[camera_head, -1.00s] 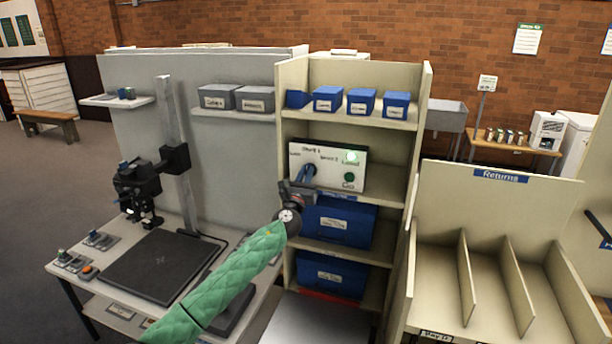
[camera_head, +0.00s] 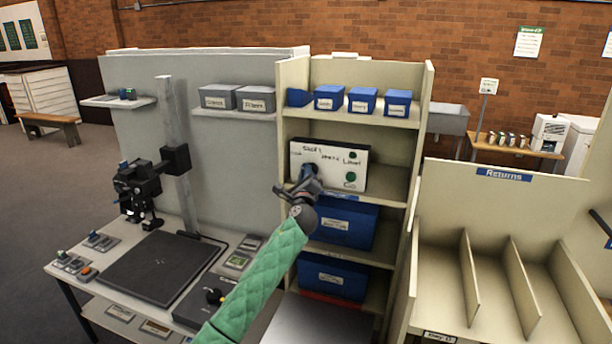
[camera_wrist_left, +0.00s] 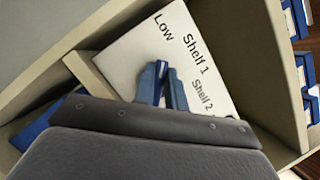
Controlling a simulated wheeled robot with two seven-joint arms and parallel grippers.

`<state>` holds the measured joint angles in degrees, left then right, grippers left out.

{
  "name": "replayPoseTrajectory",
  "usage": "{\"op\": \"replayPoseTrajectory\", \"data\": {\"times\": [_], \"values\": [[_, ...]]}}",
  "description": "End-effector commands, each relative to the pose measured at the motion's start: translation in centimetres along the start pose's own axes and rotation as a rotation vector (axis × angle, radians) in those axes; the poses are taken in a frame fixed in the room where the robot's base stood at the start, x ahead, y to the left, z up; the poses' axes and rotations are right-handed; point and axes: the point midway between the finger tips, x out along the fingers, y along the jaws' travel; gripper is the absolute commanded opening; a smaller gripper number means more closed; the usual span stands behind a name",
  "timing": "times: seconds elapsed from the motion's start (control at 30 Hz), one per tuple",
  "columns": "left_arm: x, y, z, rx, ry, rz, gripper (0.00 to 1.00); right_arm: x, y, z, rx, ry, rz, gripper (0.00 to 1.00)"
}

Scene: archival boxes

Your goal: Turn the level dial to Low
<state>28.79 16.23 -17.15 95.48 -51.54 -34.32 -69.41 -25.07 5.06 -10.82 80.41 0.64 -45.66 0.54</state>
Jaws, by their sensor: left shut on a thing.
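The white control panel (camera_head: 328,160) stands on a shelf of the cream rack, with the labels Low, Shelf 1 and Shelf 2 readable in the left wrist view (camera_wrist_left: 190,45). My left gripper (camera_head: 308,172) is at the panel's lower left, where the level dial sits. In the left wrist view its blue fingers (camera_wrist_left: 162,82) are close together against the panel, below the Low and Shelf 1 labels. They are shut on the dial, which they mostly hide; I cannot tell where its pointer stands. My right gripper is not in view.
A green Go button (camera_head: 350,177) and a dark green lamp (camera_head: 352,155) are on the panel's right. Blue boxes (camera_head: 340,222) fill the shelves below, and small blue boxes (camera_head: 362,100) stand above. The rack's side walls (camera_head: 412,150) flank the panel closely.

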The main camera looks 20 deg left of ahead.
Motion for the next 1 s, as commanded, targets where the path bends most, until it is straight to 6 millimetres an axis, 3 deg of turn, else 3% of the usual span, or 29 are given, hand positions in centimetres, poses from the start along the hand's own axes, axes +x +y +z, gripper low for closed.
{"op": "replayPoseTrajectory", "data": {"times": [0.77,0.8,0.87,0.9,1.0], "values": [[0.08,0.12,0.18,-0.097,-0.002,0.041,0.0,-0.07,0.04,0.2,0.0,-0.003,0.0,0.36],[0.08,0.12,0.18,-0.096,-0.002,0.041,0.18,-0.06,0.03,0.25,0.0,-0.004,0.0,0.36],[0.07,0.11,0.16,-0.096,-0.002,0.041,0.3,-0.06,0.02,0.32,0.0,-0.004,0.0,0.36],[0.07,0.1,0.15,-0.096,-0.002,0.04,0.35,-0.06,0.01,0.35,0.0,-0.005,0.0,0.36],[0.05,0.1,0.11,-0.096,-0.001,0.04,0.35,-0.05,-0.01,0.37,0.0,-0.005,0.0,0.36]]}}
